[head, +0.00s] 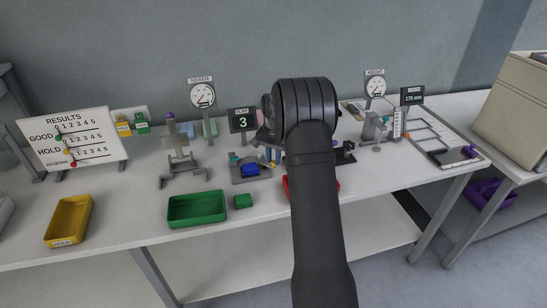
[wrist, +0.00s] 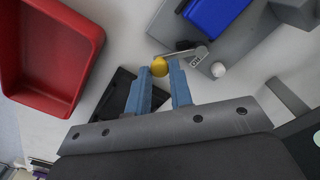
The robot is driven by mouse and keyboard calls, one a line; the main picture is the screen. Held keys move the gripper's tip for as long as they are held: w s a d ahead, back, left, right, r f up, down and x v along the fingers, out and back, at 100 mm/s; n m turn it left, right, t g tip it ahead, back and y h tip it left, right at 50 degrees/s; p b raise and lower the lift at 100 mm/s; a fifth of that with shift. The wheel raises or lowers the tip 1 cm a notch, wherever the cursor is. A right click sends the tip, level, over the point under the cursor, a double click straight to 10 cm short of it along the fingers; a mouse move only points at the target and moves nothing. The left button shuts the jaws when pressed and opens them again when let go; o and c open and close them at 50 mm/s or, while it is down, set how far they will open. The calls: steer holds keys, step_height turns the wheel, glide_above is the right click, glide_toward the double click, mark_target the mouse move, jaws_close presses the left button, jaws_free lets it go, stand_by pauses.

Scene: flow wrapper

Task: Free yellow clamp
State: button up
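In the wrist view the yellow clamp knob (wrist: 159,67) sits at the end of a short grey lever on the grey fixture (wrist: 240,52). My gripper (wrist: 161,70) has two blue fingers, one on each side of the knob, near their tips. The fingers look apart, with some gap beside the knob; whether one touches it I cannot tell. A blue block (wrist: 212,12) sits in the fixture, and it also shows in the head view (head: 250,170). A white knob (wrist: 218,70) is right of the yellow one. In the head view my arm hides much of this area.
A red tray (wrist: 88,50) lies left of my gripper. A display reading 3 (head: 243,121) and a dial gauge (head: 202,94) stand behind the fixture.

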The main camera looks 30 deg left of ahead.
mark_target(274, 161)
jaws_close()
steer(key=shift+w, duration=0.15)
steer(key=o, duration=0.6)
jaws_free()
step_height(274, 161, up, 17)
steer(key=shift+r, duration=0.2)
